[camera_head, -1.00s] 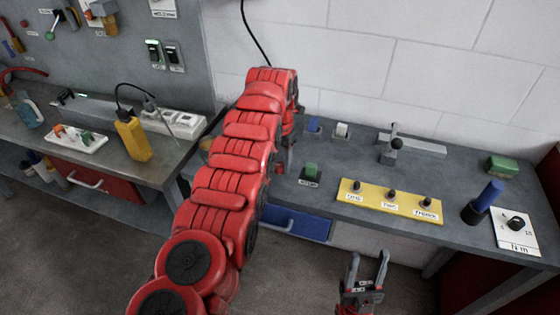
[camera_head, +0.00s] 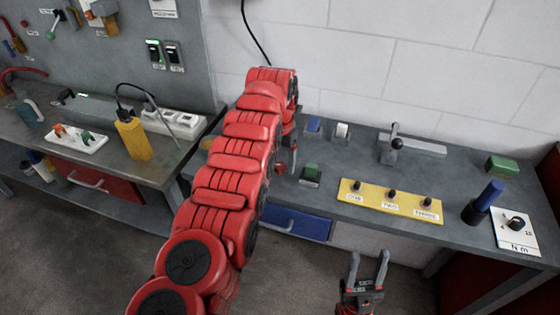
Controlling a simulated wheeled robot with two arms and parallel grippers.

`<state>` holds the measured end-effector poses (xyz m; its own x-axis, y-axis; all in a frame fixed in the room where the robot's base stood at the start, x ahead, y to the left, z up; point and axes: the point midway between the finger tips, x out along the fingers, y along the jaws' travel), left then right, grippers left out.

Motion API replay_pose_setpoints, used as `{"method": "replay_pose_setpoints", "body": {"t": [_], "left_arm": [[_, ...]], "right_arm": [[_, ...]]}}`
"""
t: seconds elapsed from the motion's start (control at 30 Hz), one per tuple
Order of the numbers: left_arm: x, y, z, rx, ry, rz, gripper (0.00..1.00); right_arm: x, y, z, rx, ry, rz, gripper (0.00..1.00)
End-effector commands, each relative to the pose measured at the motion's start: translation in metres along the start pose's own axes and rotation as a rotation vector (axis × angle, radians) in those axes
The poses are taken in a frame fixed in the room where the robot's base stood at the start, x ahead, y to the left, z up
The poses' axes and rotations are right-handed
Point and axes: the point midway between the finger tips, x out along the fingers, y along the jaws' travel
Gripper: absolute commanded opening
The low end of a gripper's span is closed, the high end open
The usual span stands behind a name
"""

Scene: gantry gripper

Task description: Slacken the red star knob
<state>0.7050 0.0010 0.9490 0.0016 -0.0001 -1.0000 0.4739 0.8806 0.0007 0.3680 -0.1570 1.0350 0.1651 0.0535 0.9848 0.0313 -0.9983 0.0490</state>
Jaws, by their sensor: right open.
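A small red piece (camera_head: 280,168) shows on the right bench, just beside the end of my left arm. It may be the red star knob, but it is too small and covered to tell its shape. My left gripper (camera_head: 291,160) points down over the bench close to this red piece. Its fingers are mostly hidden by my arm, so I cannot tell whether they touch it. My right gripper (camera_head: 369,272) is open and empty, low in front of the bench, with its fingers pointing up.
The right bench (camera_head: 350,165) holds a green button box (camera_head: 311,174), a yellow plate (camera_head: 390,207) with dark knobs, a grey lever clamp (camera_head: 396,145), a blue-handled tool (camera_head: 489,195) and a white dial card (camera_head: 517,240). The left bench carries a yellow box (camera_head: 133,138).

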Motion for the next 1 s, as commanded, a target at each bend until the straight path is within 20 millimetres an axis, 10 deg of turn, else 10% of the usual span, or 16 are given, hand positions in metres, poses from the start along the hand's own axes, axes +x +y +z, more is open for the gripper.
{"method": "replay_pose_setpoints", "body": {"t": [0.47,1.0], "left_arm": [[-0.029,0.001,0.000,0.000,-0.002,0.000,0.77],[-0.150,0.000,0.000,0.001,0.001,-0.001,0.77]], "right_arm": [[-0.002,0.000,0.000,0.000,0.000,0.000,0.50],[0.116,0.006,-0.020,0.000,0.000,0.000,0.50]]}}
